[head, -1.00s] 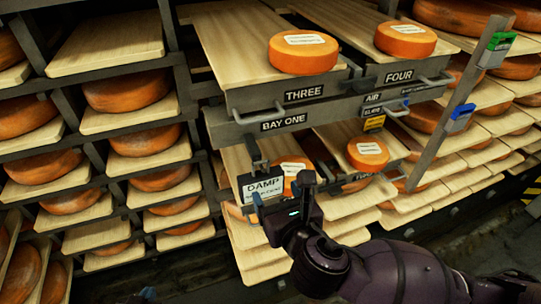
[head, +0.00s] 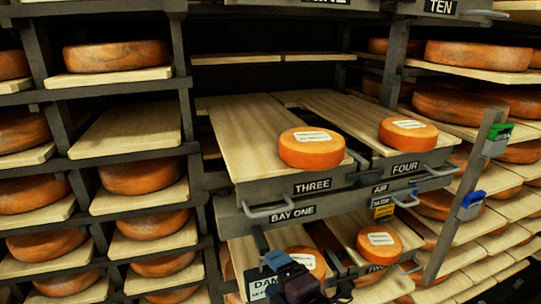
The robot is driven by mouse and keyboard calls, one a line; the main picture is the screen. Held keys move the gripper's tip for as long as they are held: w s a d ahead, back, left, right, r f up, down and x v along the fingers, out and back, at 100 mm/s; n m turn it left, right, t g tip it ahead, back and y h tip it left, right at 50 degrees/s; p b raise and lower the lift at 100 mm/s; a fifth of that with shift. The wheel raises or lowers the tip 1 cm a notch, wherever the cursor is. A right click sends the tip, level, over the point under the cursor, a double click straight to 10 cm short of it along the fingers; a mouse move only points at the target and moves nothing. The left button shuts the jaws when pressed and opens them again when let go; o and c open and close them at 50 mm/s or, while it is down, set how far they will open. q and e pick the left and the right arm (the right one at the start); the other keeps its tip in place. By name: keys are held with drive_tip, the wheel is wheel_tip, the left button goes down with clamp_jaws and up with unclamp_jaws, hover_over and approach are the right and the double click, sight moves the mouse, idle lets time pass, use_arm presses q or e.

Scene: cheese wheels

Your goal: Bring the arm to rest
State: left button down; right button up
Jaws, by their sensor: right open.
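My right gripper (head: 284,268) is at the bottom edge of the head view, in front of the lower shelf. It is open, and I see nothing between its fingers. Most of the right arm is below the frame. My left gripper is not in view.
Boards THREE (head: 312,186) and FOUR (head: 405,167) jut out, each with a cheese wheel at its front. The BAY ONE rail (head: 290,212) with handles sits below. Cheese racks (head: 130,155) stand left. A post with green and blue clips (head: 470,206) stands right.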

drive_tip(key=d+f+m+t+h, duration=0.1)
drive_tip(key=d+f+m+h, duration=0.2)
drive_tip(key=d+f+m, duration=0.45)
drive_tip(key=d+f+m+h, duration=0.2)
drive_tip(key=d+f+m, duration=0.3)
drive_tip(key=d+m, duration=0.5)
drive_tip(key=s+d+f+m+g+h, duration=0.1)
drive_tip(key=s+d+f+m+h, duration=0.1)
drive_tip(key=s+d+f, duration=0.2)
drive_tip(key=s+d+f+m+g+h, duration=0.2)
drive_tip(key=s+d+f, duration=0.3)
drive_tip(key=s, duration=0.6)
wheel_tip(320, 180, down, 3)
drive_tip(key=shift+r+m, duration=0.15)
drive_tip(key=shift+m, duration=0.3)
